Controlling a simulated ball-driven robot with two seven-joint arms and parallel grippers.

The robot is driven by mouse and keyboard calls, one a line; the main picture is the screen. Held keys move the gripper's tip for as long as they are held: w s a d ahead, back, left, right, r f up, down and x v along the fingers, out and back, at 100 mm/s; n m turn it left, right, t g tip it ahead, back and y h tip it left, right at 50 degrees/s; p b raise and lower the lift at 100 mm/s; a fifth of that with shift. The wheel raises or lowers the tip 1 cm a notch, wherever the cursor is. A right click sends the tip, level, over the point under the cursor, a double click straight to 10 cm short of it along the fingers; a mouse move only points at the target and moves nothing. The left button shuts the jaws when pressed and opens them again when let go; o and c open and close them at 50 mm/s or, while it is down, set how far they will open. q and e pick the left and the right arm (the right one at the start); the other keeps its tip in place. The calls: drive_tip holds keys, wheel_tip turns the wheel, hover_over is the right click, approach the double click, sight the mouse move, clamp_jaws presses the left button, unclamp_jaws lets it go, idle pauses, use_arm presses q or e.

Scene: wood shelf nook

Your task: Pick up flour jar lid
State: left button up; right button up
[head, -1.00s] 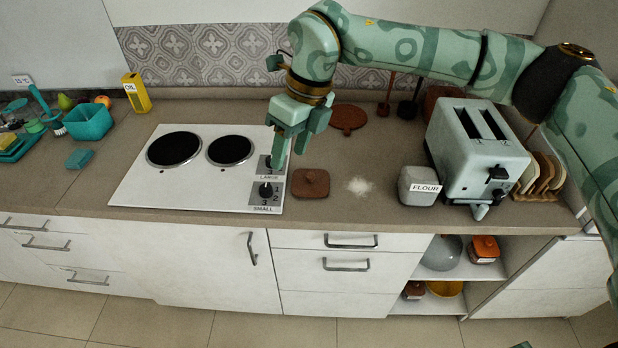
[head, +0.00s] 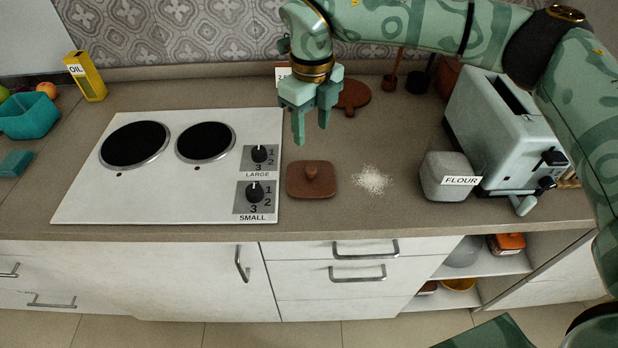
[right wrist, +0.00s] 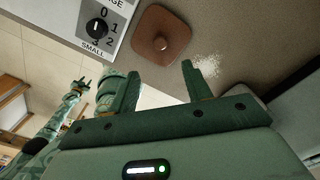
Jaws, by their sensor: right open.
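The flour jar lid is a brown, rounded square with a round knob (head: 311,180). It lies flat on the counter, just right of the hob, and also shows in the right wrist view (right wrist: 162,36). My right gripper (head: 311,132) is open and empty, fingers pointing down, above the counter and behind the lid in the head view. In the right wrist view its fingertips (right wrist: 160,70) are spread, with the lid beyond them. The grey jar marked FLOUR (head: 445,175) stands to the right. A small, distant claw in the right wrist view (right wrist: 80,86) looks like my left gripper; its jaw state is unclear.
Spilled flour (head: 373,180) lies between lid and jar. The white hob (head: 90,204) with knobs is close on the left. A toaster (head: 500,130) stands right of the jar. A round brown board (head: 352,94) lies behind. The counter's front edge is near the lid.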

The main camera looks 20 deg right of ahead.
drive_tip(key=b, duration=0.1)
hover_over(311, 169)
wheel_tip(311, 169, down, 7)
drive_tip(key=shift+f, duration=0.1)
wheel_tip(311, 169, down, 5)
drive_tip(key=shift+w+f+b, duration=0.1)
drive_tip(key=shift+f+b, duration=0.05)
drive_tip(key=shift+b, duration=0.65)
drive_tip(key=c, duration=1.1)
